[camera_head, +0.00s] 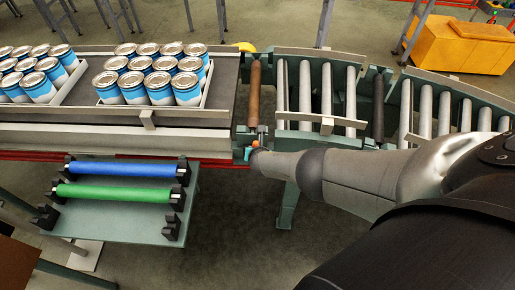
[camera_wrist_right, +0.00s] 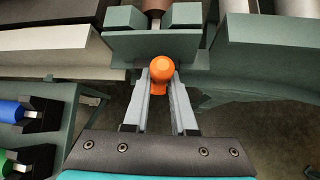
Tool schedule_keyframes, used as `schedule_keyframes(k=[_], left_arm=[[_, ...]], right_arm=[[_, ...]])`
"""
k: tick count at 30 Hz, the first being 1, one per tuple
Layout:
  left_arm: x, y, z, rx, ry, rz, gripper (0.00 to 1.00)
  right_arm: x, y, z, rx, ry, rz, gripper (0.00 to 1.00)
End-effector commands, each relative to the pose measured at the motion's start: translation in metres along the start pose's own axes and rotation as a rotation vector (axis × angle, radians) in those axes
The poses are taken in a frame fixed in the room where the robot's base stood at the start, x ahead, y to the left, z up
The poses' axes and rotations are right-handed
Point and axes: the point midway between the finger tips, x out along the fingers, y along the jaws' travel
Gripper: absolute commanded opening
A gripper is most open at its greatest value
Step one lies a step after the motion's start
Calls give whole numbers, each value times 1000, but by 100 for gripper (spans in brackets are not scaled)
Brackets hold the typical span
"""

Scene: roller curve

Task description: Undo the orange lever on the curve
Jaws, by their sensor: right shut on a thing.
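The orange lever (camera_wrist_right: 161,72) shows in the right wrist view as a rounded orange knob just below a green bracket (camera_wrist_right: 152,45) on the conveyor frame. In the head view only a small bit of the orange lever (camera_head: 255,143) shows at the near end of the brown roller (camera_head: 255,92), where the curve (camera_head: 335,95) begins. My right gripper (camera_wrist_right: 162,78) has one finger on each side of the lever and is shut on it. In the head view my right gripper (camera_head: 251,151) is small and partly hidden by its own wrist. My left gripper is not in view.
A belt conveyor (camera_head: 150,140) with trays of blue and white cans (camera_head: 150,72) lies left of the lever. A green rack (camera_head: 100,220) below it holds a blue roller (camera_head: 125,168) and a green roller (camera_head: 115,194). An orange cabinet (camera_head: 460,48) stands at the back right.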

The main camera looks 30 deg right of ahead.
Motion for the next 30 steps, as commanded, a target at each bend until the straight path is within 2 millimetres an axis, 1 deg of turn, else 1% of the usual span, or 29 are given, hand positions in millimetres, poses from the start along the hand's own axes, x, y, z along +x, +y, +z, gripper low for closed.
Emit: schedule_keyframes(k=[1, 19, 20, 27, 30], left_arm=[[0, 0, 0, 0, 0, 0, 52], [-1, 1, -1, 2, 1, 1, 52], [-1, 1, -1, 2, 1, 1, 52], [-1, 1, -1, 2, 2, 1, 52], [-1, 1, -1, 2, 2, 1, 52]], right_arm=[[-1, 2, -4, -10, 7, -6, 0], [-1, 3, -5, -28, 9, -26, 0], [-1, 3, -5, -28, 9, -26, 27], [-1, 3, -2, -28, 5, -27, 54], [-1, 3, -1, -28, 4, -27, 55]])
